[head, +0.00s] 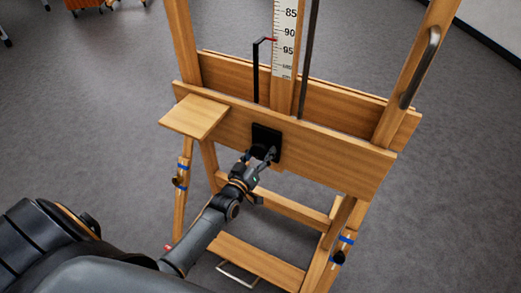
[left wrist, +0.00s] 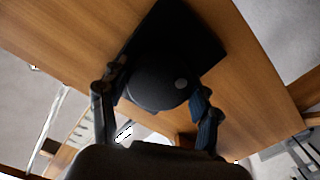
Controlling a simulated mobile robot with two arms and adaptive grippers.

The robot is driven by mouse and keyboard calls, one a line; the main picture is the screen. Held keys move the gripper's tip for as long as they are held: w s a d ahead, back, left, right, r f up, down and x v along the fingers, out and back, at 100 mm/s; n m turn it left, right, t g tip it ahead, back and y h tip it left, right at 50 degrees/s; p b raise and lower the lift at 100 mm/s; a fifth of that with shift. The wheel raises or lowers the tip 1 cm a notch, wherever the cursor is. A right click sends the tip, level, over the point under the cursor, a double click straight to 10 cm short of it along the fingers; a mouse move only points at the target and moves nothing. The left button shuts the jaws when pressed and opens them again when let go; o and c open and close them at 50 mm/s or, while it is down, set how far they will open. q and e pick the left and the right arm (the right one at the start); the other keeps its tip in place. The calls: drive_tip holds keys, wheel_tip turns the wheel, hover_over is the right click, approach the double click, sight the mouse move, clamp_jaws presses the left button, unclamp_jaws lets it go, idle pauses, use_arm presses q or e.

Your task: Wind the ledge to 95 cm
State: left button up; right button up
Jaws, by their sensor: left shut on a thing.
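A wooden easel carries a wide front ledge board (head: 335,155) with a black square plate (head: 266,134) on it. A round black knob (left wrist: 155,82) stands out from this plate in the left wrist view. My left gripper (head: 264,158) is shut on the knob, one finger on each side. A white scale (head: 284,40) on the central mast reads 85 to about 100, with larger numbers lower. A red pointer tip (head: 271,40) on a bent black rod lies between 90 and 95, a little nearer 90. My right gripper is not in view.
A small wooden side shelf (head: 195,117) juts out at the left of the ledge. A black handle (head: 420,68) is on the right upright. The easel's lower crossbars and legs stand below my left arm. Grey floor (head: 110,130) is clear at the left.

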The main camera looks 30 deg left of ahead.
use_arm(q)
drive_tip(key=m+p, duration=0.1)
drive_tip(key=m, duration=0.3)
drive_tip(key=shift+r+m, duration=0.1)
drive_tip(key=shift+m, duration=0.2)
drive_tip(key=m, duration=0.4)
drive_tip(key=shift+m, duration=0.3)
drive_tip(key=m, duration=0.4)
drive_tip(key=shift+m, duration=0.3)
drive_tip(key=m+b, duration=0.1)
drive_tip(key=m, duration=0.3)
drive_tip(key=shift+a+m, duration=0.1)
drive_tip(key=shift+m, duration=0.2)
drive_tip(key=shift+b, duration=0.3)
drive_tip(key=o, duration=1.2)
drive_tip(key=shift+c, duration=0.2)
